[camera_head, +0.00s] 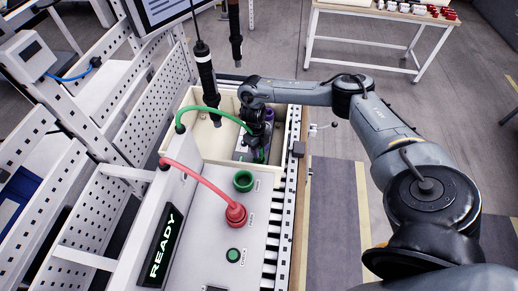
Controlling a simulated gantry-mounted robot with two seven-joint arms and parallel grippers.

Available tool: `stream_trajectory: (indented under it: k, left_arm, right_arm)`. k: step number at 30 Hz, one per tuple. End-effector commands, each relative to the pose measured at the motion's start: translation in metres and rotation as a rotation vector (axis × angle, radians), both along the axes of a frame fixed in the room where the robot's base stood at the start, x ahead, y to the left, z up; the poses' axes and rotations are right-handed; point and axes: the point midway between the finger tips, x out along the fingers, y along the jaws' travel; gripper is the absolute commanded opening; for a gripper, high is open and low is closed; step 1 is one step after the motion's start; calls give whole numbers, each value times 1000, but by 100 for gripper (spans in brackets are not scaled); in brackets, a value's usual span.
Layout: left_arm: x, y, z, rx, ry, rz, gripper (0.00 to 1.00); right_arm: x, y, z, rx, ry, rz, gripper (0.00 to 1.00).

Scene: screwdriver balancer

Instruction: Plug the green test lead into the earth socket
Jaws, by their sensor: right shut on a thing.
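The green test lead (215,113) arches from the left edge of the grey-white bench panel over to my right gripper (255,147). My right gripper is shut on the lead's end, just beyond the green-ringed earth socket (243,181) and apart from it. The plug in the fingers is mostly hidden by the gripper. The earth socket's dark opening is uncovered. My left gripper is not in view.
A red lead (200,177) sits in a red socket (236,215) nearer the front. A green button (234,255) and a READY display (162,247) lie nearby. A black screwdriver (207,76) hangs over the cream bin (203,139), close to the green lead.

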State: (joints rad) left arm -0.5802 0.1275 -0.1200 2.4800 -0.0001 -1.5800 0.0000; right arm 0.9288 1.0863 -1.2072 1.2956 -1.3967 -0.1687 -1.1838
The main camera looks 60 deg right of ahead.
Motion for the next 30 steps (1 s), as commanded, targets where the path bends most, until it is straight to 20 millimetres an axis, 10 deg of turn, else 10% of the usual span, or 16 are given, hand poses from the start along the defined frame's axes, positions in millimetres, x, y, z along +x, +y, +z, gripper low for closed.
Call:
stream_trajectory:
  k: [30]
  left_arm:
    - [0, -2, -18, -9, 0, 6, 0]
  right_arm:
    - [0, 0, -26, 0, 0, 0, 1]
